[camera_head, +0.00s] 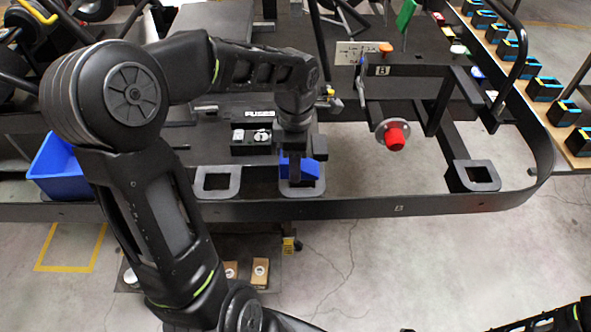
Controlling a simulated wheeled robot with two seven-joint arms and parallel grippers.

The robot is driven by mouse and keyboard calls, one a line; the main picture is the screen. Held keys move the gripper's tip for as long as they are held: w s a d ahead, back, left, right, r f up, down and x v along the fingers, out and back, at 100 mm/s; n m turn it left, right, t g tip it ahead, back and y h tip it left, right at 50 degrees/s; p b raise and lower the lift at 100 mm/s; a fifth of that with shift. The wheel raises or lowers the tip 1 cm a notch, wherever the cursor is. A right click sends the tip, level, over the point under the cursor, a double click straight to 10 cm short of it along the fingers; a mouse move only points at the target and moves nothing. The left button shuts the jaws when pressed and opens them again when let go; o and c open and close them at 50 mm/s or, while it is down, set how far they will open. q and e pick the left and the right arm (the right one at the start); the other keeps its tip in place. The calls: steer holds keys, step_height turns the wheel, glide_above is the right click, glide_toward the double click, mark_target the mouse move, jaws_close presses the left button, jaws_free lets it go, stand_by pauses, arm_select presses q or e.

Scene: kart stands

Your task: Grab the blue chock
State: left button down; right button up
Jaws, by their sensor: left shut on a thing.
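The blue chock (311,169) is at the front rail of the black kart frame, by a square bracket. My left gripper (297,166) points down from above and is shut on the chock. The fingers cover part of the chock, and I cannot tell whether it still touches the bracket. Only part of my right arm shows at the bottom right corner; its gripper is out of view.
A blue bin (58,170) stands at the left. An empty square bracket (214,180) is left of the chock, another (477,177) at the right. A red knob (394,137) sticks out mid-frame. A fuse box (255,138) lies behind.

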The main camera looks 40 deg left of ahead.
arm_select(q)
step_height(320, 180, up, 7)
stand_by(0.8)
